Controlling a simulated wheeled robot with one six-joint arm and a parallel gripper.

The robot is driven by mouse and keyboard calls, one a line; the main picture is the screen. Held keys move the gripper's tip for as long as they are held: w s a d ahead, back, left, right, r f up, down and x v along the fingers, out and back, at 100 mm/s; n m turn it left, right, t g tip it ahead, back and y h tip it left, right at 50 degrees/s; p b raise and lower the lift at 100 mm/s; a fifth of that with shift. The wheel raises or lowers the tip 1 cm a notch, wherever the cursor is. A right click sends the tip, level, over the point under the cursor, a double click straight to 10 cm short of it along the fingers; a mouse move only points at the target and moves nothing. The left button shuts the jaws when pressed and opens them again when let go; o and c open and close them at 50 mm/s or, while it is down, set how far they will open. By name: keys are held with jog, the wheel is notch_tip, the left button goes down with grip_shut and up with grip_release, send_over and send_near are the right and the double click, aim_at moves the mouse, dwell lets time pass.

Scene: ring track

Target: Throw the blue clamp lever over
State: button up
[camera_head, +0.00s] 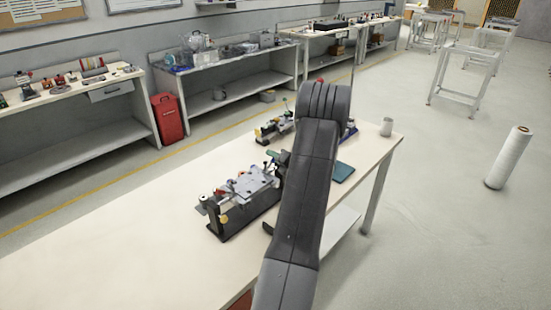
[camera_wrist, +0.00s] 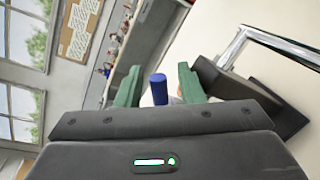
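The blue clamp lever shows as an upright blue cylinder-shaped grip (camera_wrist: 158,89) in the wrist view. My gripper (camera_wrist: 158,76) has two green fingers, which stand apart on either side of the blue grip. Gaps show between the grip and both fingers, so the gripper is open and not holding it. The lever's lower part is hidden behind the gripper body. In the head view a clamping fixture (camera_head: 243,197) with a metal plate stands on the bench, left of my arm. My arm hides part of that area, and I cannot make out the blue lever there.
The cream workbench (camera_head: 130,240) has free room left of the fixture. A second fixture (camera_head: 273,126) stands farther back. A white roll (camera_head: 508,158) stands on the floor.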

jog(key=b+v, duration=0.2)
jog(key=v, duration=1.2)
jog(key=shift+b, duration=0.4)
jog(key=shift+a, duration=0.1)
jog(key=p+x, duration=0.3)
jog(key=x, duration=1.1)
